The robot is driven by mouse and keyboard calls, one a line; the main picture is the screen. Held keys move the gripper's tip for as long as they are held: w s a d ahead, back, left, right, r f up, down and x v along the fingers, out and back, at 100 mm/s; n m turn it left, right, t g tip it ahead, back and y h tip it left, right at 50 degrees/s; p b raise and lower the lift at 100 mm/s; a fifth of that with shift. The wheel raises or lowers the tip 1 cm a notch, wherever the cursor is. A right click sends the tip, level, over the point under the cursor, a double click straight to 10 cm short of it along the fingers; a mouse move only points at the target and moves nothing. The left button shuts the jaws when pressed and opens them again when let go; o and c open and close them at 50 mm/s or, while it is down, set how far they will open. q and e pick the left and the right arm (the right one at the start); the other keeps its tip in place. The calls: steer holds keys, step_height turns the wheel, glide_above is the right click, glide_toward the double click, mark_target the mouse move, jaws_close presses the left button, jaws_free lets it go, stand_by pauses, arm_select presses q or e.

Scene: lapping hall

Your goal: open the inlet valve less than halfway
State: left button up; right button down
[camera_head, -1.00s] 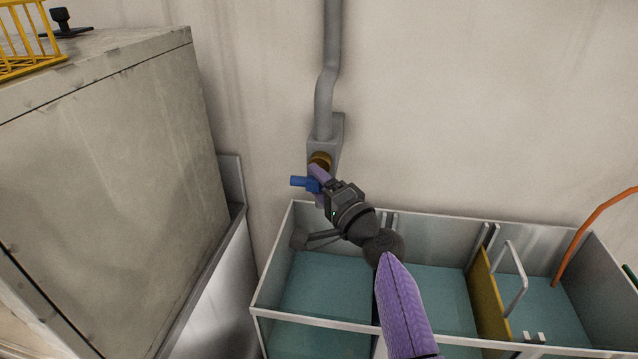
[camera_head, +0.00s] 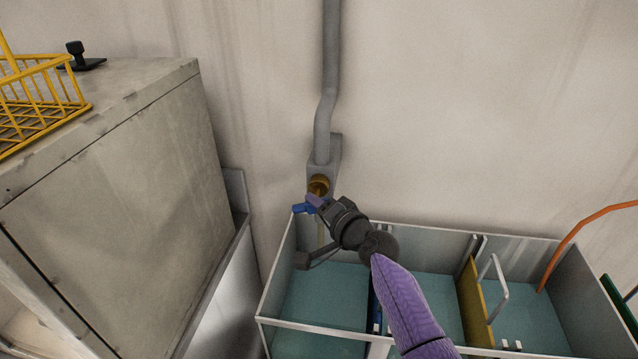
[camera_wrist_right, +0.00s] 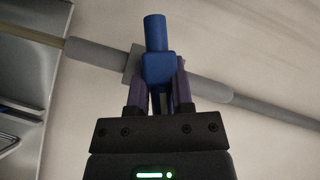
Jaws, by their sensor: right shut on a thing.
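The inlet valve's blue handle (camera_head: 301,208) shows at the lower end of the grey wall pipe, below a brass fitting (camera_head: 319,184). My right gripper (camera_head: 314,202) is shut on the blue handle. In the right wrist view the blue handle (camera_wrist_right: 157,62) stands between the two purple fingers of the right gripper (camera_wrist_right: 159,88), with its free end sticking out past them. The fingers hide part of the handle and the valve stem. My left gripper is not in view.
A partitioned tank (camera_head: 262,318) with teal floors and a yellow divider (camera_head: 472,300) stands below the valve. A grey cabinet (camera_head: 120,170) with a yellow wire basket (camera_head: 40,95) on top is at the left. An orange hose (camera_head: 585,222) enters the tank at the right.

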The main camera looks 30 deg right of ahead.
steer(key=shift+r+g+p, duration=0.3)
steer(key=shift+r+p, duration=0.1)
steer(key=shift+f+n, duration=0.3)
steer(key=shift+n, duration=0.1)
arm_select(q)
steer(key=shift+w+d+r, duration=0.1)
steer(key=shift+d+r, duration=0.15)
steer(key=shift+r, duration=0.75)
arm_select(e)
steer(key=shift+f, duration=0.1)
steer(key=c, duration=0.5)
jaws_free()
steer(key=shift+s, duration=0.15)
arm_select(q)
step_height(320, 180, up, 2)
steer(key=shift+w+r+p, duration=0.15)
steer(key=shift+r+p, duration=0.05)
steer(key=shift+p, duration=1)
arm_select(e)
steer(key=v, duration=0.9)
steer(key=shift+s, duration=0.35)
steer(key=shift+a, duration=0.1)
